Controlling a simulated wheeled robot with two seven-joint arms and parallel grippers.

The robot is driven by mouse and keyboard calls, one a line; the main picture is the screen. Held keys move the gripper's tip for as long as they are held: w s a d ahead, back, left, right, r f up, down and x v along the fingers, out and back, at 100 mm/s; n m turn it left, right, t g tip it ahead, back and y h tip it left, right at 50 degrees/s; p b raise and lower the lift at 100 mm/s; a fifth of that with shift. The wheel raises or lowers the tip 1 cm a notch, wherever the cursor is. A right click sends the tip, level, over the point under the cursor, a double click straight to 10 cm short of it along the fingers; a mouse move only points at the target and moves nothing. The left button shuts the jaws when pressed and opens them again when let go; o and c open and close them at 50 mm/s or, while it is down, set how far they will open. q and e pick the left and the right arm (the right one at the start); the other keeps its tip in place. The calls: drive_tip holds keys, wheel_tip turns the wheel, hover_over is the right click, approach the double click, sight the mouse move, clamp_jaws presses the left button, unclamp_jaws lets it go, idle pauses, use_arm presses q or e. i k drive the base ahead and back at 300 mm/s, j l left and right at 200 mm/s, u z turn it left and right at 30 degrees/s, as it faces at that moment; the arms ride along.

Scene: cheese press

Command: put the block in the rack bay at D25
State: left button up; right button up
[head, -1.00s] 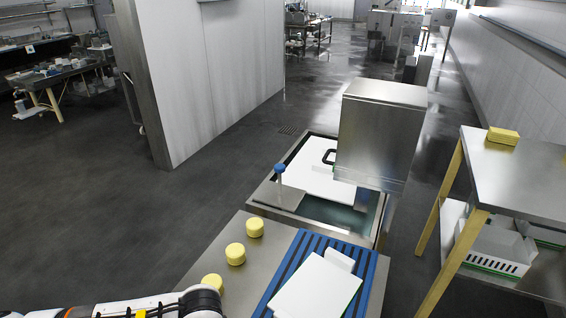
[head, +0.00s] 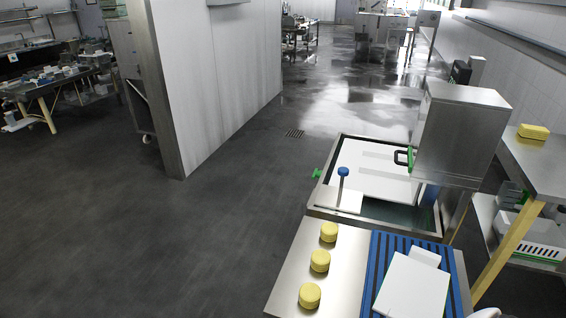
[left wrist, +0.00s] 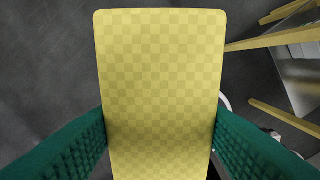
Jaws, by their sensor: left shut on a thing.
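In the left wrist view my left gripper (left wrist: 160,138), with green ridged finger pads, is shut on a yellow checkered block (left wrist: 162,65). The block is long with rounded corners and points away from the wrist, with dark floor behind it. In the head view neither gripper nor the held block shows. No label D25 can be read, and I cannot pick out the rack bay.
A steel table (head: 300,260) carries three yellow cheese rounds (head: 320,261) and a white board (head: 412,285) on a blue slatted mat (head: 376,262). Behind stands a steel basin (head: 388,226). At right, a yellow-legged table (head: 552,168) bears another yellow block (head: 533,131). Open floor (head: 150,250) lies left.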

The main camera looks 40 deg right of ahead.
sight(370, 165)
drive_tip(key=i+j+u, duration=0.25)
drive_tip(key=i+j, duration=0.25)
drive_tip(key=i+j+u, duration=0.2)
drive_tip(key=i+j, duration=0.2)
drive_tip(key=i, duration=0.3)
drive_tip(key=i+l+z, duration=0.15)
drive_tip(key=i+z, duration=0.5)
drive_tip(key=z, duration=0.15)
drive_tip(key=i+z, duration=0.4)
drive_tip(key=i+j+z, duration=0.2)
drive_tip(key=z, duration=0.2)
drive_tip(key=i+l+z, duration=0.15)
drive_tip(key=i+z, duration=0.25)
drive_tip(key=i, duration=0.15)
drive_tip(key=i+z, duration=0.4)
drive_tip(key=i, duration=0.15)
drive_tip(key=i+j+z, duration=0.25)
drive_tip(key=i+z, duration=0.15)
drive_tip(key=i+l+z, duration=0.1)
drive_tip(key=i+z, duration=0.15)
drive_tip(key=z, duration=0.2)
drive_tip(key=i+z, duration=0.25)
drive_tip(key=z, duration=0.2)
drive_tip(key=i+z, duration=0.25)
drive_tip(key=z, duration=0.15)
drive_tip(key=i+j+z, duration=0.2)
drive_tip(key=z, duration=0.25)
drive_tip(key=i+j+z, duration=0.2)
drive_tip(key=z, duration=0.25)
